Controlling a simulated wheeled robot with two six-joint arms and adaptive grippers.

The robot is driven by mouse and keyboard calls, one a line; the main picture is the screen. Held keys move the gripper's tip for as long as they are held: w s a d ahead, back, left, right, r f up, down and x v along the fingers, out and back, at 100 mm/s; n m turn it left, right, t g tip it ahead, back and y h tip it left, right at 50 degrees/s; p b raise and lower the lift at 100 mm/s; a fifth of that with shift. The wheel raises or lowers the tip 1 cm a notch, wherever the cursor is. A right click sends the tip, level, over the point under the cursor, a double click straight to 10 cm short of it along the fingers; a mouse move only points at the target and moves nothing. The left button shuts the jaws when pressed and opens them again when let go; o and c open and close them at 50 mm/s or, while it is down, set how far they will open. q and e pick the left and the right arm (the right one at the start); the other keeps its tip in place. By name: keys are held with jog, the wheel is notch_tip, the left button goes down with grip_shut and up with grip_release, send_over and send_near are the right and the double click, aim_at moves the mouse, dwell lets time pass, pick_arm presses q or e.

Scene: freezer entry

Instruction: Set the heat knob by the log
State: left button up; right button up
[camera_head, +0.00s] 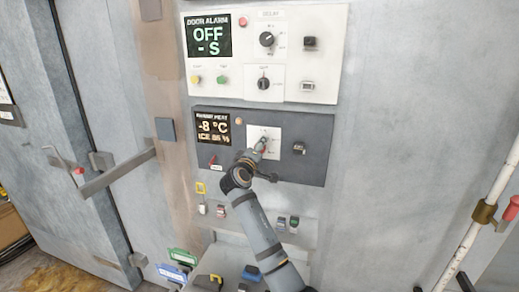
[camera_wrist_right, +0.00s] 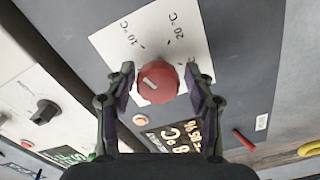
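The heat panel (camera_head: 322,133) is dark grey, and its display (camera_head: 213,128) reads about -8 °C above a smaller ice line. The red heat knob (camera_wrist_right: 158,82) sits on a white plate (camera_wrist_right: 150,38) marked with 10 °C and 20 °C. A short pale mark shows on the knob's face. My right gripper (camera_wrist_right: 159,75) is open, with one finger on each side of the knob and narrow gaps visible. In the head view my right gripper (camera_head: 262,146) covers part of the knob. The left gripper is not in view. A partly cut-off sheet (camera_head: 5,95) hangs at the far left; its writing is unreadable.
A white door alarm panel (camera_head: 330,70) with black knobs and buttons is above. A small red lever (camera_wrist_right: 243,140) is on the grey panel. Below are several switches (camera_head: 288,222) and coloured tags (camera_head: 178,257). A door handle bar (camera_head: 118,172) is left, a pipe (camera_head: 490,205) right.

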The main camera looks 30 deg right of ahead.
jog(key=shift+a, duration=0.1)
jog(key=v, duration=0.7)
jog(key=shift+s+a, duration=0.1)
jog(key=shift+s, duration=0.1)
dwell(0.3)
